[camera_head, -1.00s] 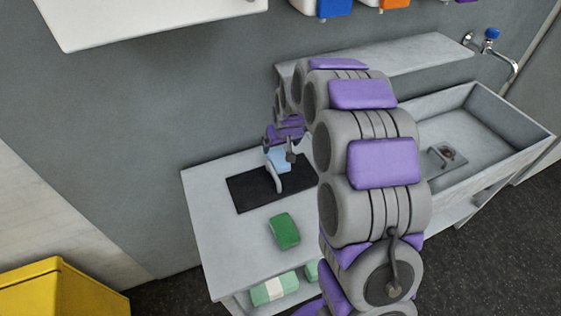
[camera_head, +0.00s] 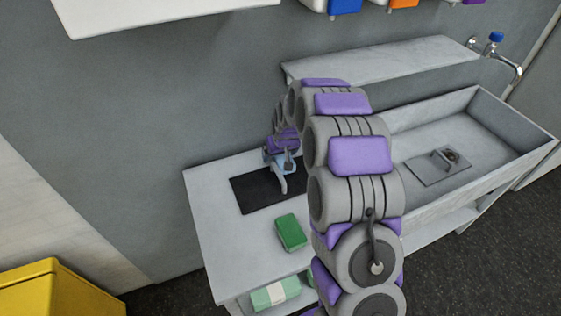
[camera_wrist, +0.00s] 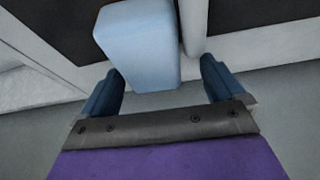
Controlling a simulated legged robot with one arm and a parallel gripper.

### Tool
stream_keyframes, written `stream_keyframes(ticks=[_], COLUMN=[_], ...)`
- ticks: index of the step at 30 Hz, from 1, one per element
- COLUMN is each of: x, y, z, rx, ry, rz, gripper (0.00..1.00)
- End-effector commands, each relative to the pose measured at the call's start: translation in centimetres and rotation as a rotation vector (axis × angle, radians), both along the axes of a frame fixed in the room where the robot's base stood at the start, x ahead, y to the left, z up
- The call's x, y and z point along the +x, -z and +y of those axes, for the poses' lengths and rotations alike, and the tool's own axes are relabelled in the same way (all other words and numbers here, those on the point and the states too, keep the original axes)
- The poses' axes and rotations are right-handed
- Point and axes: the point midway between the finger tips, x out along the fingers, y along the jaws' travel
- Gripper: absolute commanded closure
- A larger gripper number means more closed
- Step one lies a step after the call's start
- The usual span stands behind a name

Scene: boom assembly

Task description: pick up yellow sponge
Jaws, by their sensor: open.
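No yellow sponge shows in either view. A green sponge (camera_head: 291,232) lies on the light grey counter (camera_head: 215,215), in front of a black mat (camera_head: 252,190). A pale blue block (camera_wrist: 138,45) is just ahead of my gripper (camera_wrist: 160,86) in the wrist view. My gripper is open, with its dark blue fingers either side of the block's near end; I cannot tell if they touch it. In the head view my gripper (camera_head: 281,155) is over the mat, with a pale grey upright piece below it. My arm hides part of the counter.
A green and white pack (camera_head: 275,294) sits on the lower shelf. A sink (camera_head: 450,150) with a tap (camera_head: 505,60) is at the right. A raised ledge (camera_head: 390,65) runs behind. A yellow box (camera_head: 60,290) stands at the lower left.

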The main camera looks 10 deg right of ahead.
Motion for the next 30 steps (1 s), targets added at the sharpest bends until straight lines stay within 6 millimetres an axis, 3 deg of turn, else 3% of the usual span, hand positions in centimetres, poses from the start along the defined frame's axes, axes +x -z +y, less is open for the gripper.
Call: stream_keyframes(ticks=[23,30], x=[0.01,0.03], y=[0.49,0.49], z=[-0.04,-0.23], rx=[0.000,0.003], ry=[0.001,0.001], rz=[0.000,-0.001], gripper=[0.04,0.27])
